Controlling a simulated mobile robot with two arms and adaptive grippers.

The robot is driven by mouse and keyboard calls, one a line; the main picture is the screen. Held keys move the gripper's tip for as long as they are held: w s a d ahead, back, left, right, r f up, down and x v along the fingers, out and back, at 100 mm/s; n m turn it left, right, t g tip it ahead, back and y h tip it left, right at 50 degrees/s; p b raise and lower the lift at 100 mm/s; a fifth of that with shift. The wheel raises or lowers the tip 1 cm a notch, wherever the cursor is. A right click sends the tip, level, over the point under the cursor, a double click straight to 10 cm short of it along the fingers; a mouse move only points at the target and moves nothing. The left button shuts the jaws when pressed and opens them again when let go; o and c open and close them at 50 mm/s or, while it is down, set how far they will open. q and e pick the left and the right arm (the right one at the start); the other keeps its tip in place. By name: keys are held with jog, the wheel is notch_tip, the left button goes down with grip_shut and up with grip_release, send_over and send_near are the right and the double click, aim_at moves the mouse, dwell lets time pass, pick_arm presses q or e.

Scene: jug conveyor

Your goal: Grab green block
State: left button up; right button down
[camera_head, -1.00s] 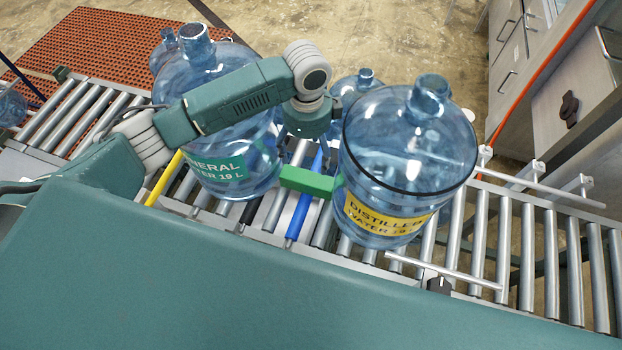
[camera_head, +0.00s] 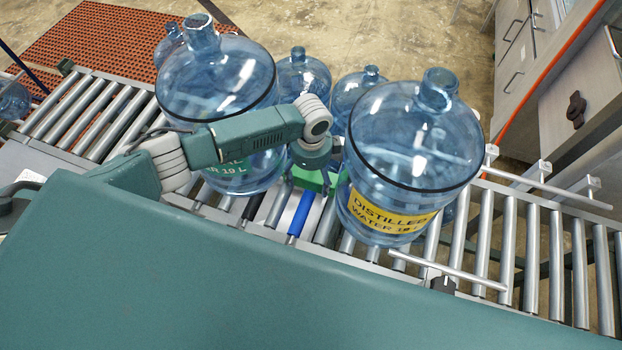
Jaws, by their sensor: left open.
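The green block (camera_head: 311,183) is between the mineral water jug (camera_head: 222,95) on the left and the distilled water jug (camera_head: 408,150) on the right, over the roller conveyor. My left arm reaches across from the left, in front of the mineral water jug. My left gripper (camera_head: 314,170) points down at the block, with its jaws open. The wrist covers part of the block and most of the fingers, so I cannot tell whether the fingers touch it. My right gripper is not in view.
More blue jugs (camera_head: 302,73) stand behind the gap. A blue roller (camera_head: 300,214) lies just in front of the block. A metal guide rail (camera_head: 447,272) runs near the right jug. The conveyor's right-hand rollers (camera_head: 556,262) are clear.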

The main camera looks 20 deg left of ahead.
pick_arm(q)
jog(key=shift+f, duration=0.3)
jog(key=c, duration=1.5)
jog(key=shift+r, duration=0.1)
